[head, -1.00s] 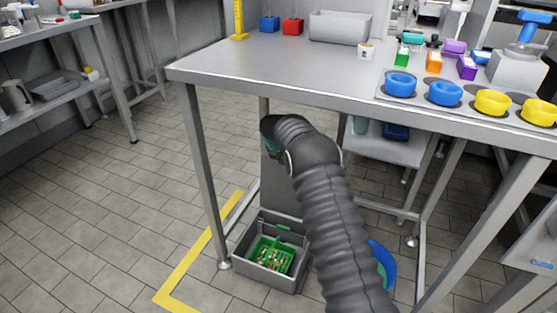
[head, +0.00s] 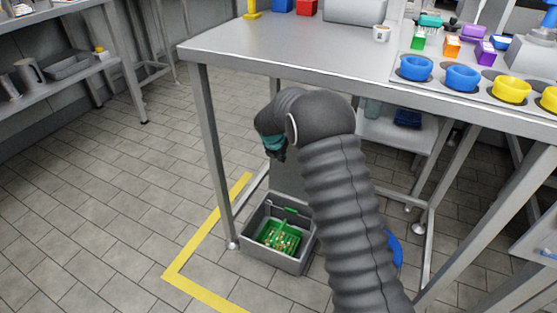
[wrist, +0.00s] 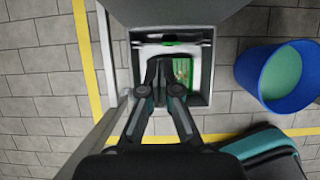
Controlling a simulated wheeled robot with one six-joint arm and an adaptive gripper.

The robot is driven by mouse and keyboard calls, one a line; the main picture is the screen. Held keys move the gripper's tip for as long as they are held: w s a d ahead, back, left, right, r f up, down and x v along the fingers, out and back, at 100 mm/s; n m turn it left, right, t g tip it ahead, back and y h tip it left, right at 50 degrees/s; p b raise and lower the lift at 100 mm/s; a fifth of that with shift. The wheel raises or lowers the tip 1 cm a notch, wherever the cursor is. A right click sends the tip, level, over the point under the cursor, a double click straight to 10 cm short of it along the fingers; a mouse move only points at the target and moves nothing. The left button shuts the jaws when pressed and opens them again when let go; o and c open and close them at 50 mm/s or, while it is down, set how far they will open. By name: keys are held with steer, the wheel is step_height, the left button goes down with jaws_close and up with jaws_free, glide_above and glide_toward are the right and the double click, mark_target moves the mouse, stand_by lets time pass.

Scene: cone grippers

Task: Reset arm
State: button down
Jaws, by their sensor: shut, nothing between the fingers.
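My gripper (wrist: 160,72) shows in the wrist view with its two fingers together and nothing between them. It points down over a grey bin (wrist: 206,56) on the floor. In the head view my arm bends in front of the table, and the fingers are mostly hidden behind the arm's dark cover. The grey bin also shows in the head view (head: 298,266), with a green circuit board (head: 279,238) inside it. The gripper is above the bin and apart from it as far as I can tell.
A metal table (head: 290,48) stands close behind my arm, with blue cups (head: 416,68) and yellow cups (head: 511,89) in its holder. A blue round bin (wrist: 275,75) stands right of the grey bin. Yellow tape (head: 205,238) marks the floor. Open floor lies to the left.

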steer(key=shift+s+a, duration=0.35)
steer(key=shift+s, duration=0.5)
steer(key=s+d+f+m+g, duration=0.1)
steer(key=s+d+m+g, duration=0.2)
steer(key=s+m, duration=0.8)
steer(key=s+d+r+m+t, duration=0.1)
steer(key=s+d+r+m, duration=0.3)
steer(key=s+r, duration=0.5)
steer(key=s+d+r+m+t+y, duration=0.1)
steer(key=s+d+r+m, duration=0.4)
steer(key=s+r+m, duration=0.4)
steer(key=s+d+r+m+t+y, duration=0.1)
steer(key=s+d+r+m, duration=0.4)
steer(key=s, duration=1.1)
step_height(320, 180, up, 4)
steer(key=shift+s+f+m+t, duration=0.1)
steer(key=shift+s+m+t, duration=0.3)
steer(key=shift+m, duration=0.6)
